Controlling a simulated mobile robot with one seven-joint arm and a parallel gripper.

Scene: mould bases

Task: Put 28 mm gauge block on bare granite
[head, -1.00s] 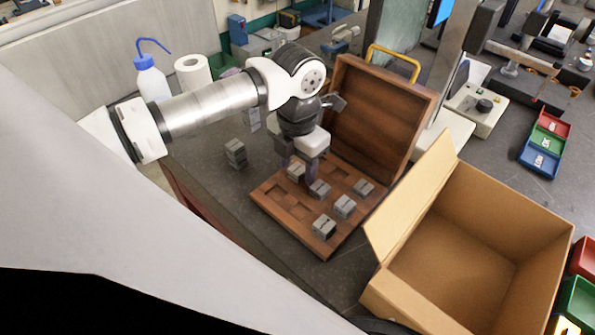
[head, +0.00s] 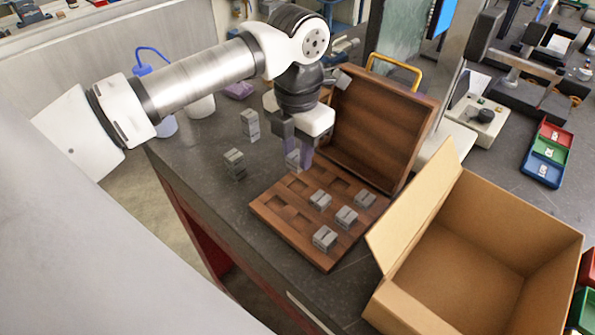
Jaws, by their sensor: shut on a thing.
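My gripper (head: 295,162) points down over the far left part of the open wooden case (head: 268,206). It is shut on a grey gauge block (head: 292,160), partly hidden by the fingers. The block appears a little above the case. No size marking is legible, so I cannot tell from the picture whether it is the 28 mm one. Several other grey blocks sit in the case, including one at its front (head: 325,238). The dark granite top (head: 195,150) is bare left of the case, apart from two stacks of grey blocks.
One stack (head: 250,125) stands farther back, the other (head: 234,165) nearer the case. An open cardboard box (head: 450,265) is at the right. A blue-capped bottle is partly behind my arm.

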